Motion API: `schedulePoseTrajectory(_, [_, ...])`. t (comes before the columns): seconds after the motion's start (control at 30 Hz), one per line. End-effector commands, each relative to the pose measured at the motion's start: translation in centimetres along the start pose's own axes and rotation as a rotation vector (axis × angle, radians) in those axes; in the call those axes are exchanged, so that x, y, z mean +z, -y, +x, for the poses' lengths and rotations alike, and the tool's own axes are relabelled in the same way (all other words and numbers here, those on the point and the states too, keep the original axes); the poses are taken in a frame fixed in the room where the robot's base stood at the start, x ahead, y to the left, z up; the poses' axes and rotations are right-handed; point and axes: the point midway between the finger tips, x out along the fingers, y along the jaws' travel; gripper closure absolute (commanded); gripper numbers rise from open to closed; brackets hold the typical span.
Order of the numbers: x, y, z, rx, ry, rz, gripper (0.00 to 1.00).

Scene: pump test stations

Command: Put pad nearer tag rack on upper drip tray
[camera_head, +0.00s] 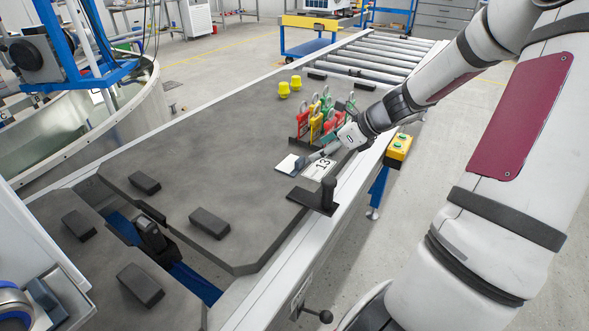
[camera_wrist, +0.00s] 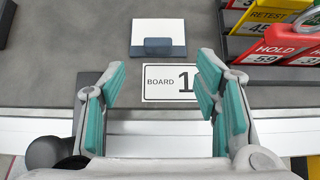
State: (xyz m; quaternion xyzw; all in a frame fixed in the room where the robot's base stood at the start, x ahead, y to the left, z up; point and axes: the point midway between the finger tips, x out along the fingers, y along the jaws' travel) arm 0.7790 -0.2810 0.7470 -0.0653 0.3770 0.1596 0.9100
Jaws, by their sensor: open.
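A white pad with a blue-grey grip block lies flat on the grey bench top, close to the tag rack; it shows in the head view (camera_head: 286,165) and in the wrist view (camera_wrist: 145,27). My gripper (camera_wrist: 160,78) is open and empty, its teal-lined fingers apart, short of the pad's block. I cannot identify the upper drip tray.
A board label (camera_wrist: 170,84) lies between the pad and the bench edge. A black bracket (camera_head: 327,194) stands beside it. Two yellow pieces (camera_head: 284,90) sit behind the rack. Dark blocks (camera_head: 209,223) lie farther left. The middle of the bench top is clear.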

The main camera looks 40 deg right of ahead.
Motion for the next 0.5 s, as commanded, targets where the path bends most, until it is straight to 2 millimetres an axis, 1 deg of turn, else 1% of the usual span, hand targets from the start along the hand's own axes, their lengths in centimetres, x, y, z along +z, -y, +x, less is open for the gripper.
schedulePoseTrajectory(0.03, [-0.1,-0.1,1.2,0.003,0.001,-0.001,0.43])
schedulePoseTrajectory(0.13, [-0.1,0.0,2.4,0.001,0.001,-0.001,0.43])
schedulePoseTrajectory(0.2, [0.0,0.0,3.0,0.001,0.001,-0.001,0.43])
schedulePoseTrajectory(0.37, [0.0,0.0,3.5,0.000,0.000,-0.002,0.43])
schedulePoseTrajectory(0.5, [0.0,-0.1,4.7,0.001,0.000,-0.003,0.43])
